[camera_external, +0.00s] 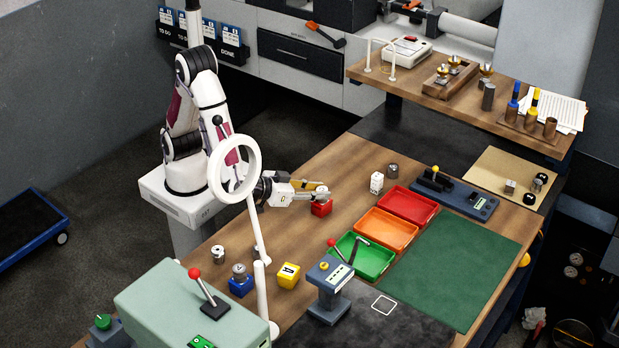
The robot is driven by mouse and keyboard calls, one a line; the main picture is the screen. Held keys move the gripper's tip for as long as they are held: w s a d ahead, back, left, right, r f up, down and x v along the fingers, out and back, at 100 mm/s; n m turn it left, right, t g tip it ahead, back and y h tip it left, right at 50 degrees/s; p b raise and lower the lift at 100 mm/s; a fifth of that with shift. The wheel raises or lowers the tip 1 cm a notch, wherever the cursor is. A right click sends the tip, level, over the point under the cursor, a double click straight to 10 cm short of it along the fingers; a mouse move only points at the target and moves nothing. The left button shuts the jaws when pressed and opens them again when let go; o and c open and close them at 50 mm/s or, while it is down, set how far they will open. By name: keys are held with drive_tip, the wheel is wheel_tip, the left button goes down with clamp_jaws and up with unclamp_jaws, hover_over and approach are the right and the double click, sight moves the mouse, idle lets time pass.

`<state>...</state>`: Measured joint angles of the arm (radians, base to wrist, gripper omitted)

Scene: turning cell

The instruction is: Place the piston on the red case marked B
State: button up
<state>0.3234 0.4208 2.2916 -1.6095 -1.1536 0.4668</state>
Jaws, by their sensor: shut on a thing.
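My gripper (322,193) reaches right over the work table and is shut on a small metallic piece, which looks like the piston (322,199). The fingers partly hide it. It is right above the red case (321,209) or on its top; I cannot tell whether they touch. The marking on the red case cannot be read here.
A yellow marked case (288,275), a blue case (240,287) with a metal cylinder on top, and a loose metal cylinder (218,254) stand nearer. A ring lamp (235,171) stands before my arm. Trays and a white block (376,183) lie to the right.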

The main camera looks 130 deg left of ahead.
drive_tip(key=shift+f, duration=0.15)
drive_tip(key=o, duration=1.2)
drive_tip(key=shift+c, duration=0.2)
drive_tip(key=shift+d+r, duration=0.1)
drive_tip(key=shift+r, duration=0.1)
drive_tip(key=v, duration=1.1)
drive_tip(key=shift+s+d, duration=0.25)
drive_tip(key=shift+d, duration=0.05)
drive_tip(key=shift+r, duration=0.1)
